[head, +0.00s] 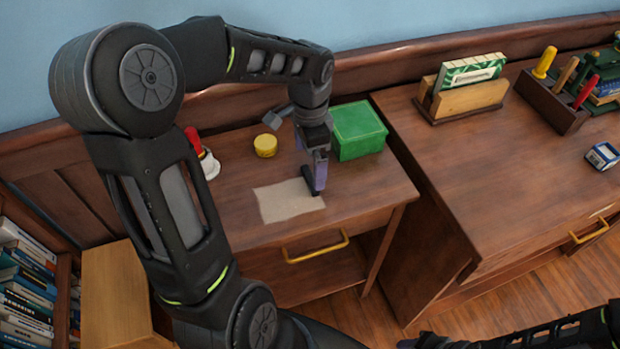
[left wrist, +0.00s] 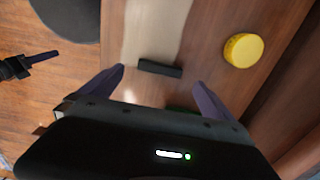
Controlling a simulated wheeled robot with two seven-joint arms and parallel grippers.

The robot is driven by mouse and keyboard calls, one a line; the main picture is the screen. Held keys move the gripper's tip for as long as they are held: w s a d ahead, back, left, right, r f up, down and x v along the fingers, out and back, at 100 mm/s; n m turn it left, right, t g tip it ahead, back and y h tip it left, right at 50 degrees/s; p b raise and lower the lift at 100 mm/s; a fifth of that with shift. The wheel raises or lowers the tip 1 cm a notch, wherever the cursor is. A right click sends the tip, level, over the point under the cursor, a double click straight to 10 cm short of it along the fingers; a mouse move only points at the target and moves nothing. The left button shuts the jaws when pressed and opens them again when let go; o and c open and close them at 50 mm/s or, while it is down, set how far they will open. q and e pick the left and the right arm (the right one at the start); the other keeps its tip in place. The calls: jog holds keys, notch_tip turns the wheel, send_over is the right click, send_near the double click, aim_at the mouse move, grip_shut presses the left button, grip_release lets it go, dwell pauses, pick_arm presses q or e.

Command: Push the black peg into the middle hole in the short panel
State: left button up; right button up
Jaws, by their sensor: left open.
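The black peg (left wrist: 160,68) lies flat at the edge of the beige sheet on the small desk. In the head view it shows as a dark bar (head: 307,178) beside my fingers. My left gripper (head: 317,186) points down over the desk. In the left wrist view its two purple fingers (left wrist: 160,77) are apart, with the peg ahead of and between their tips; contact is not clear. My right gripper (left wrist: 40,59) shows at the left of the wrist view, away from the desk. I cannot make out the short panel or its middle hole.
A yellow round tin (head: 265,145), a green box (head: 358,130) and a red-handled bell (head: 203,155) stand around the beige sheet (head: 285,203). The right desk holds a dark rack (head: 550,104) with coloured pegs and a card holder (head: 468,100). A gap separates the desks.

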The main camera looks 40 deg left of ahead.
aim_at(310, 177)
pick_arm(q)
jog(key=shift+f, duration=0.25)
notch_tip(310, 177, down, 5)
jog(key=shift+f, duration=0.1)
dwell(0.4)
jog(key=shift+c, duration=0.2)
jog(key=c, duration=1.4)
jog(key=shift+c, duration=0.2)
notch_tip(310, 177, up, 10)
